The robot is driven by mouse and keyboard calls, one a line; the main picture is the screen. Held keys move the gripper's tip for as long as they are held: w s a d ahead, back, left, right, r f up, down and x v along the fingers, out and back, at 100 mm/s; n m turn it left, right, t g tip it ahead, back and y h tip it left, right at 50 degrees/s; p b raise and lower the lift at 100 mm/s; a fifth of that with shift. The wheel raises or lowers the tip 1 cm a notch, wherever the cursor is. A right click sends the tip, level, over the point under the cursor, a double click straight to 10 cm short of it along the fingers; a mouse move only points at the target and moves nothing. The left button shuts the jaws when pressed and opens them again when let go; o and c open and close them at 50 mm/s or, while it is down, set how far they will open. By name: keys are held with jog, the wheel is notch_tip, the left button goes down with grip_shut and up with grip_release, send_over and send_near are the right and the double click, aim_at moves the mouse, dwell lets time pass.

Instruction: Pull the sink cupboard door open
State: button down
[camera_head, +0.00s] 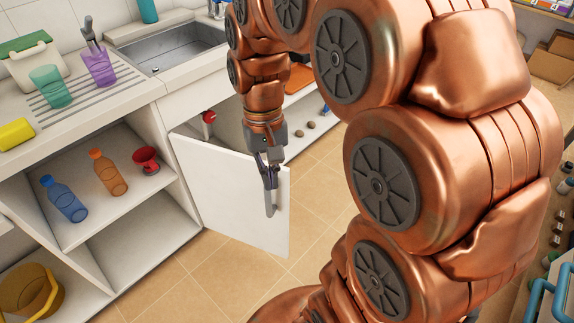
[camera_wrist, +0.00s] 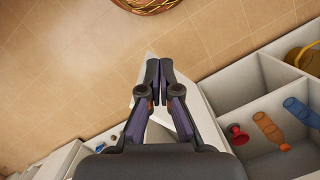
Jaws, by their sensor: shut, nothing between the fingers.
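The white sink cupboard door (camera_head: 235,195) stands open, swung out from the cabinet below the sink (camera_head: 175,50). The opening behind it shows part of the cupboard inside with a red valve (camera_head: 208,117). My gripper (camera_head: 270,185) points down at the door near its free edge, overlapping it in the head view. In the wrist view the fingers of my gripper (camera_wrist: 159,68) are together with nothing between them, and the door (camera_wrist: 180,118) shows beneath and beside them. I cannot tell whether the fingers touch the door. The handle cannot be made out clearly.
Left of the door are open shelves with a blue bottle (camera_head: 64,199), an orange bottle (camera_head: 108,172) and a red funnel-like object (camera_head: 146,160). A yellow bucket (camera_head: 32,290) is lower left. Tiled floor near the door is clear.

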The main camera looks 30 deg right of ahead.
jog(key=w+d+f+m+y+b, duration=0.1)
jog(key=w+d+f+m+b, duration=0.3)
jog(key=w+d, duration=0.65)
jog(key=w+d+f+m+b, duration=0.2)
jog(key=w+d+f+m, duration=0.2)
jog(key=w+d+f, duration=0.5)
jog(key=s+a+f+b, duration=0.1)
jog(key=s+a+f, duration=0.1)
jog(key=f, duration=0.5)
jog(key=shift+s+a+t+y, duration=0.15)
jog(key=shift+a+t+y, duration=0.15)
jog(key=shift+a, duration=0.4)
jog(key=shift+f, duration=0.1)
jog(key=shift+a, duration=0.1)
